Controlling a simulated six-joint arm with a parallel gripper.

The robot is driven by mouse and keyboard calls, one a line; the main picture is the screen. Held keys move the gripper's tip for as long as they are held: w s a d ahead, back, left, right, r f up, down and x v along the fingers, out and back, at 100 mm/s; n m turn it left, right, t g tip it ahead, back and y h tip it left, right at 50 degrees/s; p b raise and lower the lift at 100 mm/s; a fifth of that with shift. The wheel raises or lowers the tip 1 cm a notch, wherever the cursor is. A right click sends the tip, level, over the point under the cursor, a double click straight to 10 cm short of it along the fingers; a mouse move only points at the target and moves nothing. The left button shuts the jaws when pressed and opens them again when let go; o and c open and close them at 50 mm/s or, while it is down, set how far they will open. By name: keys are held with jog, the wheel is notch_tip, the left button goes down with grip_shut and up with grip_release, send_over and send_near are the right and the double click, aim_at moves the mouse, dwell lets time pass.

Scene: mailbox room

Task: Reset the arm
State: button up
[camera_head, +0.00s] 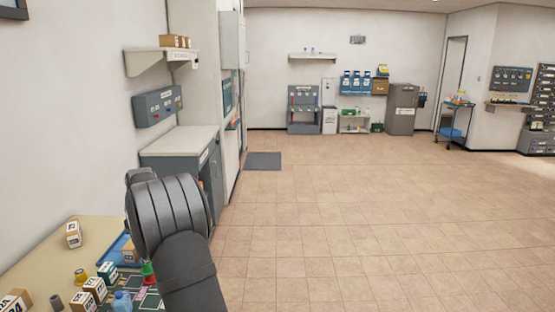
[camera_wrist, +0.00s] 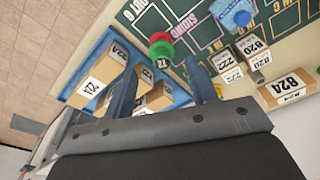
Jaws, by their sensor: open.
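My gripper (camera_wrist: 160,66) is open in the wrist view, its two blue-grey fingers spread. It hangs over a worktop (camera_head: 32,262) at lower left of the head view, where my dark arm hides the fingers. A box marked 72A (camera_wrist: 103,78) lies in a blue tray (camera_wrist: 77,99) beside the left finger. Another box (camera_wrist: 157,97) shows between the fingers, partly covered. A red and green item (camera_wrist: 161,47) stands just beyond the fingertips. I cannot tell from the wrist view whether the fingers touch anything.
Several numbered boxes, including 82A (camera_wrist: 288,90), and a blue bottle (camera_head: 122,301) stand on the worktop near a dark green lettered board (camera_wrist: 187,12). A grey cabinet (camera_head: 178,150) stands beyond along the left wall. The tiled floor (camera_head: 380,210) to the right is clear.

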jog(key=s+a+f+n, duration=0.1)
jog(key=s+a+f, duration=0.2)
jog(key=s+a, duration=0.4)
jog(key=s+a+f+n, duration=0.1)
jog(key=s+a+f, duration=0.2)
jog(key=s+a, duration=0.4)
jog(key=s+a+f+n, duration=0.1)
jog(key=s+a+f, duration=0.2)
jog(key=s+a, duration=0.4)
jog(key=shift+s+a, duration=0.2)
jog(key=shift+a, duration=1.55)
jog(key=shift+s+a, duration=0.2)
jog(key=shift+a, duration=1.55)
jog(key=shift+o, duration=0.2)
